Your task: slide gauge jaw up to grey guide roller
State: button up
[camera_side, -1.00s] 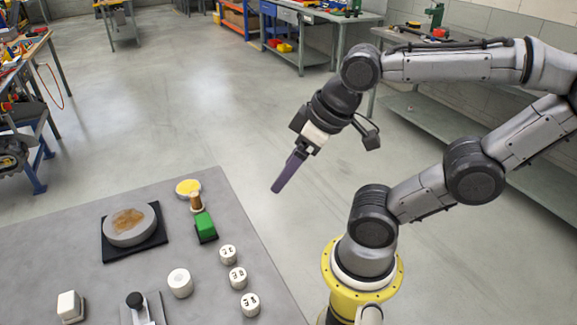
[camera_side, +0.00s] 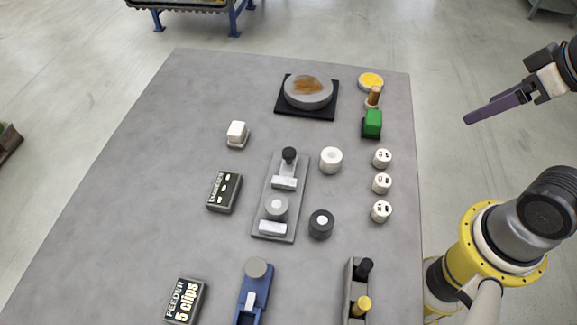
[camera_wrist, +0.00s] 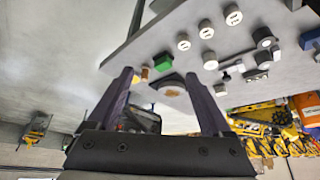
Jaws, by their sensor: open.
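The gauge (camera_side: 262,214) is a flat grey plate on the table in the side view. Its jaw (camera_side: 285,183) is a pale block on a stem with a black knob (camera_side: 289,154) at the far end. The grey guide roller (camera_side: 276,207) stands on the plate, nearer the camera than the jaw, with a small gap between them. A second pale block (camera_side: 272,228) lies on the roller's near side. My gripper (camera_side: 468,120) is off the table's right edge, far from the gauge. In the wrist view my gripper (camera_wrist: 158,76) is open, with nothing between its purple fingers.
A white roller (camera_side: 330,160) and a dark roller (camera_side: 321,224) stand right of the gauge, with several marked white cylinders (camera_side: 382,184) further right. A blue fixture (camera_side: 254,292) and a grey holder (camera_side: 350,290) are nearer. The left of the table (camera_side: 130,190) is clear.

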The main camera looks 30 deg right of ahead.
jog(key=shift+c, duration=0.3)
jog(key=shift+c, duration=1.1)
jog(key=w+a+r+m, duration=0.2)
jog(key=w+r+m, duration=0.1)
jog(key=w+r, duration=0.3)
jog(key=n+g, duration=0.3)
jog(key=g, duration=0.3)
send_over(289, 151)
notch_tip(289, 151, down, 9)
notch_tip(289, 151, down, 13)
